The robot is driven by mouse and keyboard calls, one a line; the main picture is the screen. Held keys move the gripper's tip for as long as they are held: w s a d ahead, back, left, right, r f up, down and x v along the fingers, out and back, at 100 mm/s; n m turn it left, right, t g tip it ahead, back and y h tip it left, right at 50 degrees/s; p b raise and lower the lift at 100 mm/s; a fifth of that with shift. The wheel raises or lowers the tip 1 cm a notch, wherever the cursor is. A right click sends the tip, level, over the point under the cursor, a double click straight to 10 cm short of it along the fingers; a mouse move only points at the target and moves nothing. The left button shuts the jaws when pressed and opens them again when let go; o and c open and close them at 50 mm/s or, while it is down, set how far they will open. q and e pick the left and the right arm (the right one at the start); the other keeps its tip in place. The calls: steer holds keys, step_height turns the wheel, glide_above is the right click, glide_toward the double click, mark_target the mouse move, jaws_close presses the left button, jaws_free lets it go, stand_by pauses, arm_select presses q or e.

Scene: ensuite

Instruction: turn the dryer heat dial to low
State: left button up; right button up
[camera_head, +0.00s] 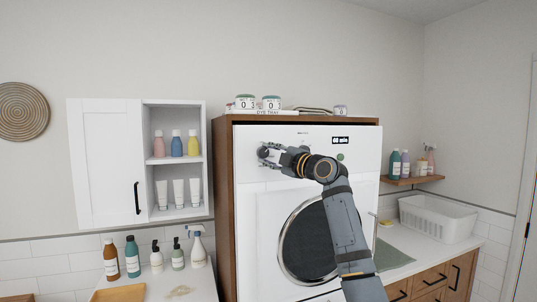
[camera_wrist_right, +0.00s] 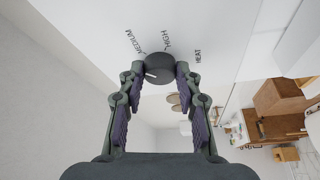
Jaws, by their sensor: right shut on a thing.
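The white dryer (camera_head: 300,215) stands in a wooden surround. Its dark round heat dial (camera_wrist_right: 159,66) sits between my right gripper's fingertips, which are shut on its sides. A white pointer mark on the dial points to the lower left in the right wrist view. The printed words MEDIUM, HIGH and HEAT show above and beside the dial there; no LOW label is visible. In the head view my right gripper (camera_head: 266,153) is at the upper left of the dryer front and mostly covers the dial. My left gripper is not in view.
A display (camera_head: 340,140) reading minutes is on the panel's right, above a small green round part (camera_head: 340,156). The round door (camera_head: 308,240) is below, partly behind my right arm. An open-shelved white cabinet (camera_head: 105,165) is left; a white basket (camera_head: 437,218) stands on the right counter.

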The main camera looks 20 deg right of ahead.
steer(key=n+g+p, duration=0.1)
steer(key=n, duration=0.1)
steer(key=r+n+p, duration=0.1)
steer(key=n+p, duration=0.1)
steer(key=n, duration=0.1)
steer(key=shift+g+h, duration=0.4)
steer(key=shift+n+g+h+p, duration=0.5)
steer(key=shift+n+g+p, duration=0.1)
steer(key=shift+n+p, duration=0.9)
steer(key=shift+n, duration=0.3)
steer(key=o, duration=1.2)
steer(key=shift+f, duration=0.1)
steer(key=shift+c, duration=0.2)
steer(key=v, duration=1.2)
